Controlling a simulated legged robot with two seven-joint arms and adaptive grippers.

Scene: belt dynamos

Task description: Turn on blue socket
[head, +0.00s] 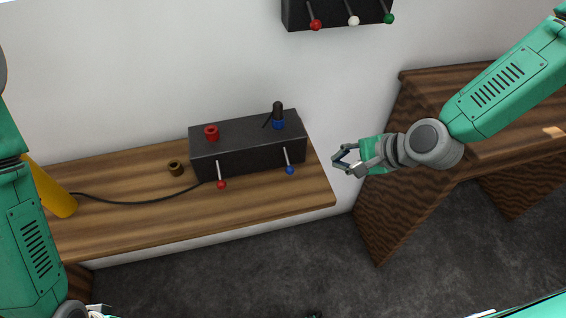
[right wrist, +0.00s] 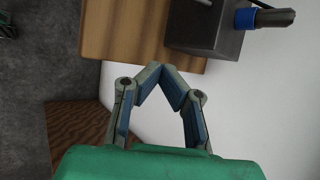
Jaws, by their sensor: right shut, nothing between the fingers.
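A black box (head: 250,155) stands on the wooden bench in the head view. On its top are a red socket (head: 211,132) at the left and a blue socket (head: 278,124) at the right, with a black plug (head: 278,108) standing in the blue one. On its front, a red-tipped lever (head: 221,184) is at the left and a blue-tipped lever (head: 290,170) at the right; both point down. My right gripper (head: 342,163) is shut and empty, to the right of the box and apart from it. The right wrist view shows its fingertips (right wrist: 155,68) together. My left gripper is mostly cut off at the bottom left.
A brown ring (head: 175,168) and a yellow cylinder (head: 52,192) with a black cable are on the bench (head: 140,222). A second black box (head: 335,12) with red, white and green levers hangs above. A wooden desk (head: 420,110) stands at the right.

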